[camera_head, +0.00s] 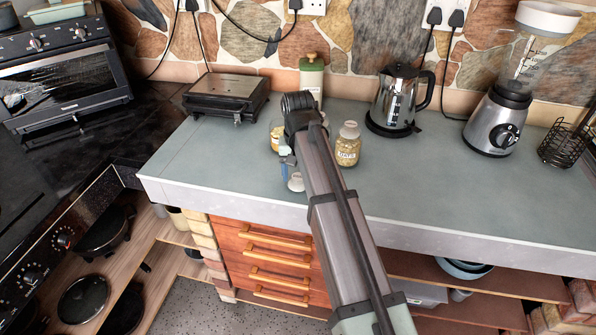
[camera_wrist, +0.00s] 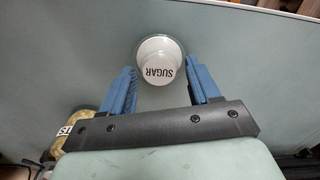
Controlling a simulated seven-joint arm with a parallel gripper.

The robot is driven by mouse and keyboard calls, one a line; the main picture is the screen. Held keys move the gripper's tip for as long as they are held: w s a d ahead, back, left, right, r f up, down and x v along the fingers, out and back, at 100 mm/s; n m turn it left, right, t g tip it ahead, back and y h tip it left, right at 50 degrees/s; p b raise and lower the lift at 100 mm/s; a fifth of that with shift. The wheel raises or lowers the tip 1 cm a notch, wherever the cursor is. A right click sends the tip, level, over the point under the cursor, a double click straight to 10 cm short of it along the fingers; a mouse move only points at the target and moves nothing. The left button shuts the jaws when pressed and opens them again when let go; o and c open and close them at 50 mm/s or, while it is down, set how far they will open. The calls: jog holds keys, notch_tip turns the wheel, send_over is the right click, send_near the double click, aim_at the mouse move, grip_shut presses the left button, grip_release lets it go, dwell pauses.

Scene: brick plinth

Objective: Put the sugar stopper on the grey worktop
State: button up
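The sugar jar (camera_wrist: 158,74) shows in the wrist view as a small white, rounded thing with a clear, pale upper rim and the dark word SUGAR. Its stopper cannot be clearly told apart from the jar. In the head view a pale jar (camera_head: 296,182) near the front edge of the grey worktop (camera_head: 455,185) is partly hidden by my arm. My gripper (camera_wrist: 160,66) is open, with its blue fingers on either side of the sugar jar and gaps visible on both sides. In the head view my gripper (camera_head: 288,160) is mostly hidden behind my arm.
An oats jar (camera_head: 348,150) stands right of my arm, and another jar (camera_head: 276,138) stands behind. A green canister (camera_head: 312,75), press grill (camera_head: 227,94), kettle (camera_head: 396,100) and blender (camera_head: 494,125) line the back. The worktop's right front is clear.

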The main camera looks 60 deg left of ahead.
aim_at(298, 176)
jog(key=shift+o, duration=0.5)
notch_tip(298, 176, up, 12)
jog(key=shift+r, duration=0.15)
dwell(0.3)
